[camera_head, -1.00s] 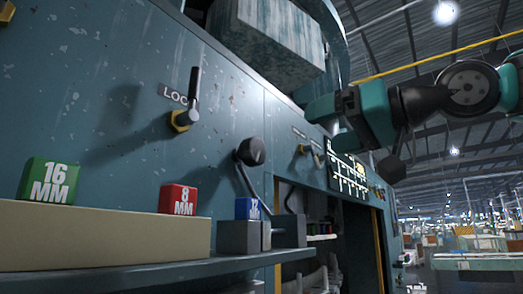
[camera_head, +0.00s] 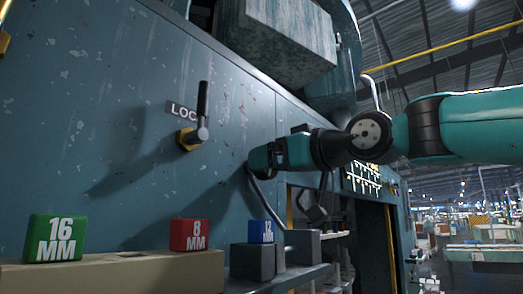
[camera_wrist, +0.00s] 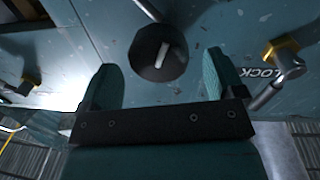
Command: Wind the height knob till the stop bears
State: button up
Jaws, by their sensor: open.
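The black round knob (camera_wrist: 158,50) with a pale mark on its face shows in the wrist view, just ahead of and between the fingertips. My gripper (camera_wrist: 160,64) is open, one finger on each side, with gaps to the knob; I cannot tell whether the tips overlap its rim. In the head view my gripper (camera_head: 258,161) is up against the blue machine panel (camera_head: 85,120) and hides the knob. A bent rod (camera_head: 263,206) hangs below that spot. The stop cannot be clearly made out.
The lock lever (camera_head: 202,112) stands upright left of my gripper, near it in the wrist view too. Below, a ledge (camera_head: 110,272) bears a green 16 MM block (camera_head: 54,238) and a red 8 MM block (camera_head: 189,234). A blue block (camera_head: 261,231) is further right.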

jog(key=shift+p+x, duration=0.7)
jog(key=shift+x, duration=1.2)
jog(key=c, duration=0.9)
jog(key=m, duration=0.4)
jog(key=shift+w+d+m+g+p, duration=0.1)
jog(key=shift+m+g+p, duration=0.25)
jog(key=shift+m, duration=1.35)
